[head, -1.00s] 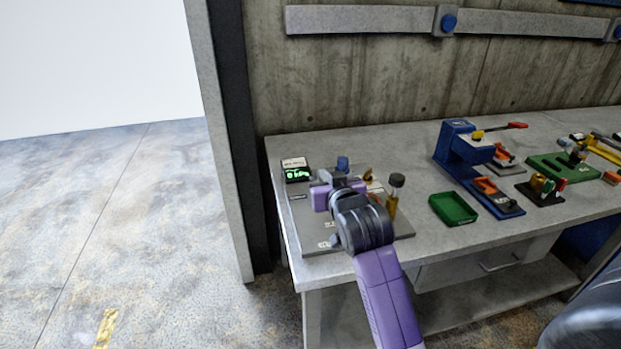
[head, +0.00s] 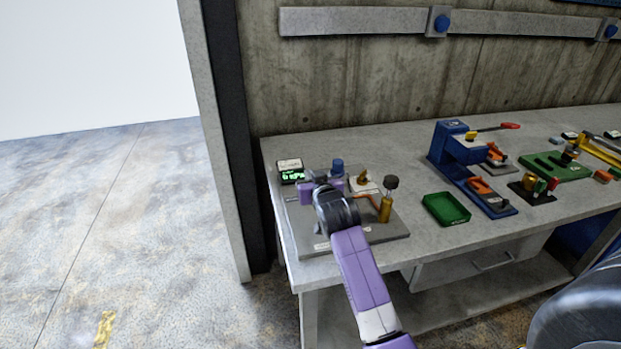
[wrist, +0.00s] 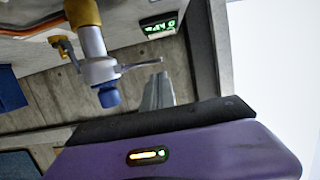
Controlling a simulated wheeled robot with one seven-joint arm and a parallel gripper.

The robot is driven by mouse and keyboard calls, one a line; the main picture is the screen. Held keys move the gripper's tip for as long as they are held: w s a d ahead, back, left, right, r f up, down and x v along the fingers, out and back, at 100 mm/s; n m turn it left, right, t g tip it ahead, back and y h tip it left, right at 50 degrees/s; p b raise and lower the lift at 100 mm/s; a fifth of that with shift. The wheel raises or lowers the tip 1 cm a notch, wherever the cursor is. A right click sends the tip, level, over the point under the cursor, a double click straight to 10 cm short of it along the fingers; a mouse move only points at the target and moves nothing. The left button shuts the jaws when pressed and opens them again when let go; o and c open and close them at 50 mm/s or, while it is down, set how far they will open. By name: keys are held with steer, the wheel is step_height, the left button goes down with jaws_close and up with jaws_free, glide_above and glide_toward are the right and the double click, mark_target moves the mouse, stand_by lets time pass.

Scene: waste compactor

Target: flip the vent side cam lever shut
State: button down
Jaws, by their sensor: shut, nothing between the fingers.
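In the wrist view, a brass-coloured pipe (wrist: 92,40) ends in a grey coupling (wrist: 99,71) with a blue end (wrist: 109,95). A thin grey lever (wrist: 140,66) sticks out from the coupling toward my fingers.
A grey base plate (head: 377,243) carries the fixture, a green-lit display (head: 291,175), an orange pipe (head: 366,198) and a brass post with a dark knob (head: 386,205). A green tray (head: 446,209) and a blue press-like fixture (head: 462,165) stand to the right. Bare bench lies between.

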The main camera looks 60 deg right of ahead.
steer(key=shift+f, duration=0.6)
